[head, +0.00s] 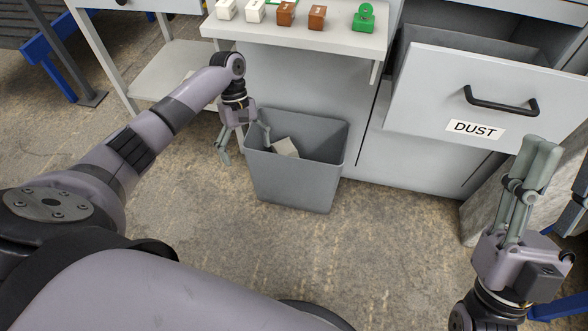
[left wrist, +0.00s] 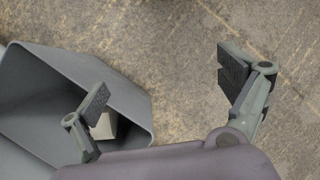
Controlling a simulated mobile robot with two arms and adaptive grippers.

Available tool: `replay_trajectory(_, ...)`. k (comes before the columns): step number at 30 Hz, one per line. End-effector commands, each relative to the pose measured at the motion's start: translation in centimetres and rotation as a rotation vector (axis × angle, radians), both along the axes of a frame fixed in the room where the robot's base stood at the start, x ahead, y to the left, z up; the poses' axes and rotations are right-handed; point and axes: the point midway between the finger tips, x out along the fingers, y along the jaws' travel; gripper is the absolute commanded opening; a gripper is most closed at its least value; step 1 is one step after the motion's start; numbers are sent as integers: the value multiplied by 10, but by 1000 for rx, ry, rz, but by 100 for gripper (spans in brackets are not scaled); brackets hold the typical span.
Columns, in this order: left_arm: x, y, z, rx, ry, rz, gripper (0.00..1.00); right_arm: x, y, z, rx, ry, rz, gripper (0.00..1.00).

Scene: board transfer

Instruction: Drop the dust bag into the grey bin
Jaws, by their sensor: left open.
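The grey bin (head: 295,183) stands on the floor in front of the cabinet; its wall also shows in the left wrist view (left wrist: 75,75). A small pale block-like thing, seemingly the dust bag (head: 285,147), is inside the bin; part of it shows in the left wrist view (left wrist: 104,126), partly hidden by a finger. My left gripper (head: 243,146) is open and empty at the bin's left rim, one finger over the opening and one outside it. My right gripper (head: 535,165) points up at the right, its fingers together with nothing visible between them.
An open drawer labelled DUST (head: 430,90) juts out to the right above the bin. A shelf (head: 345,40) above the bin holds white and brown blocks and a green piece (head: 364,17). The floor (head: 370,240) in front is clear.

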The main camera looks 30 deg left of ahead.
Motion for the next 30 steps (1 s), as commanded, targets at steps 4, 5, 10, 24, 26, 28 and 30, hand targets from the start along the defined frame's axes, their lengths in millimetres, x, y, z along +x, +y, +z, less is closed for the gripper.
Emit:
replay_trajectory(4, -18, 25, 7, 3, 1, 40, 94, 0, 0, 0, 0, 0, 0, 40)
replay_trajectory(5, -21, 30, 9, 4, 1, 48, 94, 0, 0, 0, 0, 0, 0, 40)
replay_trajectory(10, -38, 54, 26, 5, -2, 79, 94, 0, 0, 0, 0, 0, 0, 40)
replay_trajectory(24, -57, 1, 88, 4, -11, 30, 94, 0, 0, 0, 0, 0, 0, 40)
replay_trajectory(26, -58, -7, 93, 3, -7, 17, 94, 0, 0, 0, 0, 0, 0, 40)
replay_trajectory(28, -57, -17, 96, 0, -7, -8, 94, 0, 0, 0, 0, 0, 0, 40)
replay_trajectory(30, -57, -24, 99, 0, -5, -25, 94, 0, 0, 0, 0, 0, 0, 40)
